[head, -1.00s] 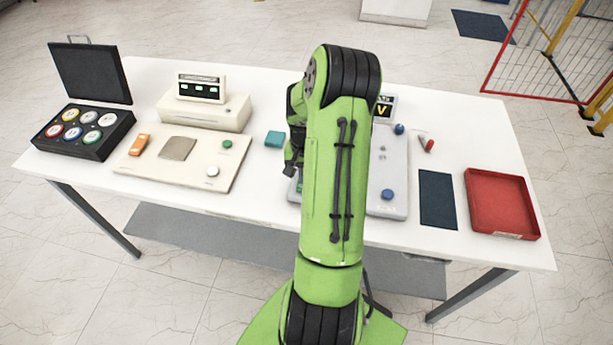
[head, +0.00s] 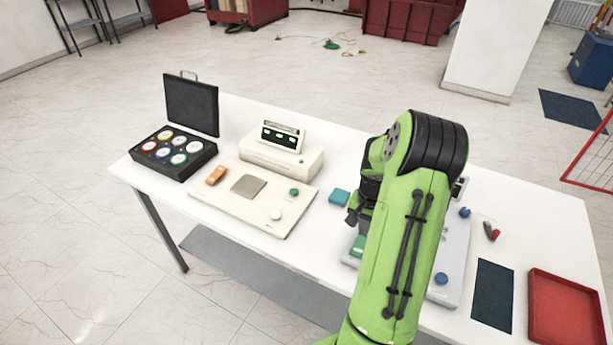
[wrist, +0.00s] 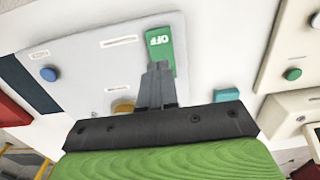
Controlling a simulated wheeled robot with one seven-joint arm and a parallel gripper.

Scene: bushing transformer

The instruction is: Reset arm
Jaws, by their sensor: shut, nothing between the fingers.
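My green arm reaches over the white table in the head view, and its raised elbow hides part of the table. My gripper (wrist: 158,68) is shut and empty in the wrist view. Its fingertips are over or beside a green switch marked OFF (wrist: 160,42) on a pale grey panel (wrist: 85,65); I cannot tell whether they touch it. The panel shows partly behind my arm in the head view (head: 455,250), with a blue knob (head: 441,278) on it. In the wrist view a yellow-orange round part (wrist: 123,106) is partly hidden by my gripper.
A teal block (head: 339,198) lies left of my gripper. Further left are a cream panel (head: 225,205), a cream meter unit (head: 280,155) and an open black case (head: 173,172). A dark mat (head: 493,295) and red tray (head: 565,310) are at the right.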

